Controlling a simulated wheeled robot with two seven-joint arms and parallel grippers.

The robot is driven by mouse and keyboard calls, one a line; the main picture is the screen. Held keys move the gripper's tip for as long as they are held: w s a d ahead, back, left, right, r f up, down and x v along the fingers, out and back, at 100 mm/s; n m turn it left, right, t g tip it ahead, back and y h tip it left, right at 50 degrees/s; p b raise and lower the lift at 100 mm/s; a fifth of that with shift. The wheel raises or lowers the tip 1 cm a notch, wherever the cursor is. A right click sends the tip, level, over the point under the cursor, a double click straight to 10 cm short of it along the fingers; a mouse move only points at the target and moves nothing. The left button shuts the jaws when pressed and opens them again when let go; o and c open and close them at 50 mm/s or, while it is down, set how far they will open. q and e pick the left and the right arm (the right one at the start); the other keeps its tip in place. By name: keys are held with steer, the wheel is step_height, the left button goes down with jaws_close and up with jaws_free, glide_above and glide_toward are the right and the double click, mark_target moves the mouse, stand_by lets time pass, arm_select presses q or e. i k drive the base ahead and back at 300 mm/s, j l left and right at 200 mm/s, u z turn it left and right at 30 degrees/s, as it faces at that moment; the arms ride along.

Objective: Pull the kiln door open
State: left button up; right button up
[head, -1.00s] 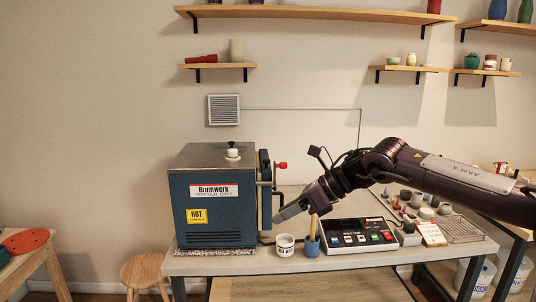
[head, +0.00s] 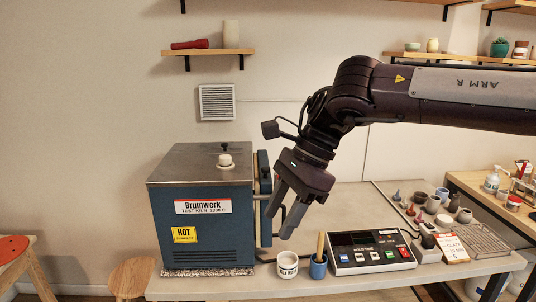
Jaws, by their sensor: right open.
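The blue kiln (head: 208,218) with a grey metal top stands on the left part of the table. Its door (head: 264,183) is the narrow panel along the right side, seen edge-on, and looks closed against the body. My right gripper (head: 279,226) is just right of the door in the picture, pointing down and to the left. Its two fingers are apart with nothing visible between them. The gripper covers part of the door's side, and the handle with the red knob is hidden. I cannot tell whether the fingers touch the door. My left gripper is out of view.
A white cup (head: 287,267), a blue tool pot (head: 318,268) and a control box (head: 370,252) stand on the table (head: 310,288) below the gripper. Small pots (head: 432,204) and a wire rack (head: 481,240) are at the right. A wooden stool (head: 131,277) stands left.

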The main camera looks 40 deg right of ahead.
mark_target(263, 182)
steer(key=i+l, duration=1.1)
